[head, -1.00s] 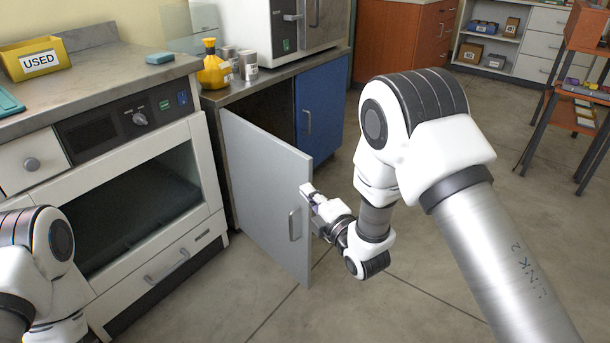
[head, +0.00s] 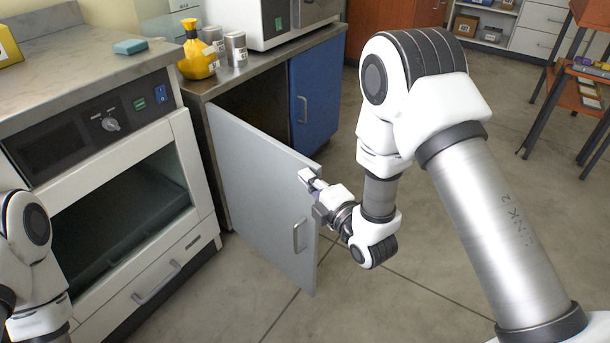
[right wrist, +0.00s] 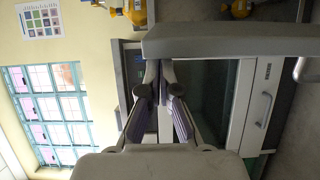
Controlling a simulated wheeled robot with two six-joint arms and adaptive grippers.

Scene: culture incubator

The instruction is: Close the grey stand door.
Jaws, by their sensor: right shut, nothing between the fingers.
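The grey stand door (head: 255,195) is hinged at its left side and stands open, swung out from the low stand. Its handle (head: 299,236) is near the free edge, on the face towards me. My right gripper (head: 312,182) is shut and empty at the upper part of the door's free edge; whether it touches is hard to tell. In the right wrist view its fingers (right wrist: 160,95) point at a grey panel edge (right wrist: 215,40), which looks like the door. My left arm shows at the left edge, but its gripper is out of view.
The stand's blue door (head: 316,95) is shut, right of the dark opening. A white oven-like unit (head: 130,215) stands to the left. A yellow bottle (head: 197,55) and grey cans (head: 236,48) stand on top. Floor right of the grey door is clear.

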